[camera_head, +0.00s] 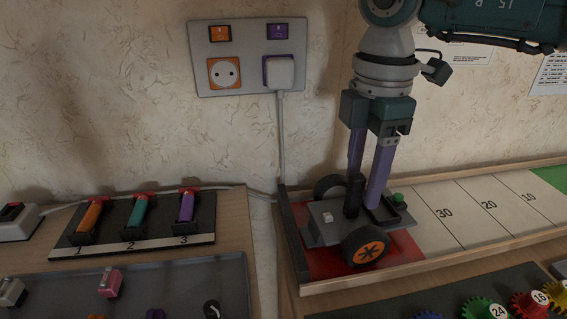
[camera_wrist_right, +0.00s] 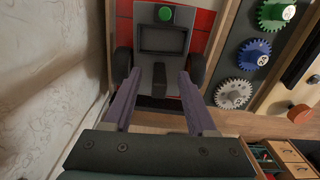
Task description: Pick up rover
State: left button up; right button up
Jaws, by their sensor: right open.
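The rover (camera_head: 327,231) is a grey flat body with dark wheels, an orange hub and a green knob. It stands on the red zone at the left end of the numbered track. In the right wrist view the rover (camera_wrist_right: 162,15) lies ahead, with its dark rear part between the fingers. My right gripper (camera_head: 367,208) points down over the rover. Its purple fingers (camera_wrist_right: 158,80) are open, one on each side of the rover's narrow middle part. Whether they touch it cannot be told. My left gripper is not in view.
The track (camera_head: 459,212) has a wooden rim and runs right. A wall panel (camera_head: 248,56) with a plug and cable is behind. A rack of numbered coloured cylinders (camera_head: 140,226) stands at left. Several gears (camera_head: 490,307) lie at front right.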

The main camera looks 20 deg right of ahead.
jog(key=shift+f, duration=0.25)
grip_shut()
dwell(1.3)
